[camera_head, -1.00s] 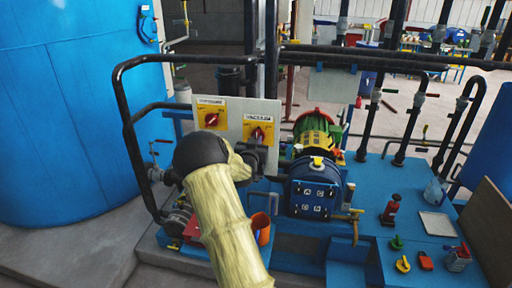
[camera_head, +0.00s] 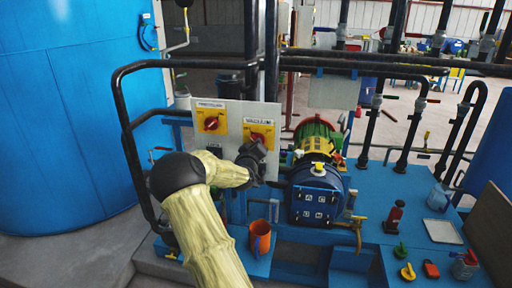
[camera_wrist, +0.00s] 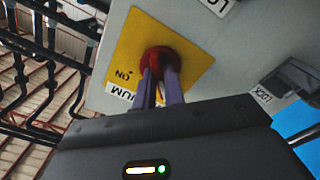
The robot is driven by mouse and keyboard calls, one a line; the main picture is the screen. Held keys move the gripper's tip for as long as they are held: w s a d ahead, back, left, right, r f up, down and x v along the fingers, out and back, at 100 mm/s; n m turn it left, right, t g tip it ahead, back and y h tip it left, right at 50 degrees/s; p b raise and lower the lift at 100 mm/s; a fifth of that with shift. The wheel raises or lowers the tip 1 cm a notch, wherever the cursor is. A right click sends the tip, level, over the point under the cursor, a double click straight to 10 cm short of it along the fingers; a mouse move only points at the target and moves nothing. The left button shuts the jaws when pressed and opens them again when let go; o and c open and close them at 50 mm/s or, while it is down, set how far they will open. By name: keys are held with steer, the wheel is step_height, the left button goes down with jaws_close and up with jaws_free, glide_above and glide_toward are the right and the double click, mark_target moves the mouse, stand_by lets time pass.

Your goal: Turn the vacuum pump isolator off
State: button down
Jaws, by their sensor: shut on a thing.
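The vacuum isolator is a red rotary knob (camera_wrist: 160,58) on a yellow plate (camera_wrist: 190,62), below a label partly reading "VACUUM" in the head view. "ON" is printed on the plate in the wrist view. My gripper (camera_wrist: 162,80) has its two purple fingers closed on the red knob. In the head view my gripper (camera_head: 255,150) is in front of the isolator plate (camera_head: 250,130) and hides its lower part. The knob's exact angle is hard to read behind the fingers.
A similar red knob on a yellow plate (camera_head: 211,118) sits on the same grey panel to the left. Black pipe rails (camera_head: 130,150) surround the panel's left side. The blue pump (camera_head: 318,193) stands close on the right, and an orange cup (camera_head: 260,238) is below.

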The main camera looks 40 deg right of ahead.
steer(key=shift+n, duration=0.3)
steer(key=c, duration=1.5)
jaws_free()
steer(key=shift+a, duration=0.1)
steer(key=b+v, duration=0.2)
steer(key=v, duration=1.5)
steer(key=shift+s+a, duration=0.1)
steer(key=shift+s, duration=0.1)
